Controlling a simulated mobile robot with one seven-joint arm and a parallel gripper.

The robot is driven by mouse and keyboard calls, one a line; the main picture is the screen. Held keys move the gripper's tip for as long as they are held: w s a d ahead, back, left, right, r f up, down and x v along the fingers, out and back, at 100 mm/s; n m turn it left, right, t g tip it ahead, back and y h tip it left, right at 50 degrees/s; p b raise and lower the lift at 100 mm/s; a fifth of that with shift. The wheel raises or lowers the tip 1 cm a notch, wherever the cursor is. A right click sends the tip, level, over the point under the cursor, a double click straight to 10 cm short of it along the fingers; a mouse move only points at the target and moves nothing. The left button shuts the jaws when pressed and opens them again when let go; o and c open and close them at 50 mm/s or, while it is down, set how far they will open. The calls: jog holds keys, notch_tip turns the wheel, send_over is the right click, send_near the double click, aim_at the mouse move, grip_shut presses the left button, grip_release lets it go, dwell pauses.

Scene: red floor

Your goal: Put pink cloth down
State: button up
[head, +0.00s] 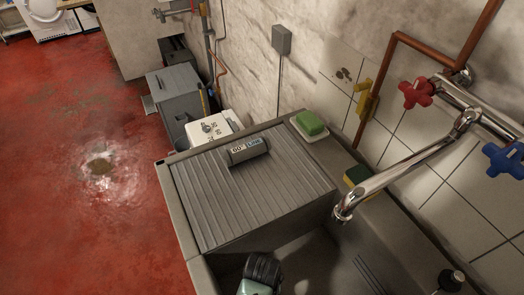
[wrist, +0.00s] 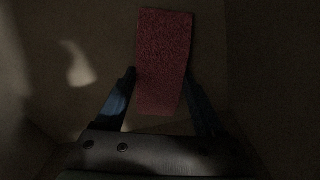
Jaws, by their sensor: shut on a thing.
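The pink cloth (wrist: 163,45) shows in the wrist view as a dark pink, rough-textured strip, upright in the picture. My gripper (wrist: 160,85) has its two blue fingers on either side of the cloth's lower part and is shut on it. The wrist view is very dark, with plain brownish surfaces around the cloth and a pale light patch at left. In the head view, part of my arm (head: 262,270) reaches into the grey sink (head: 205,272) at the bottom. The cloth and fingertips are not seen there.
A ribbed draining board (head: 215,205) adjoins the basin, with a grey labelled roll-shaped thing (head: 249,150) on it. A green soap (head: 311,122) on a dish and a yellow-green sponge (head: 356,175) lie along the wall. A chrome tap (head: 395,178) overhangs the sink. A dark bottle (head: 451,281) stands at bottom right.

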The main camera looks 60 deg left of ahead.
jog(key=shift+f, duration=0.1)
jog(key=o, duration=1.3)
jog(key=shift+o, duration=0.2)
notch_tip(320, 180, up, 12)
jog(key=p, duration=0.2)
jog(key=shift+r, duration=0.2)
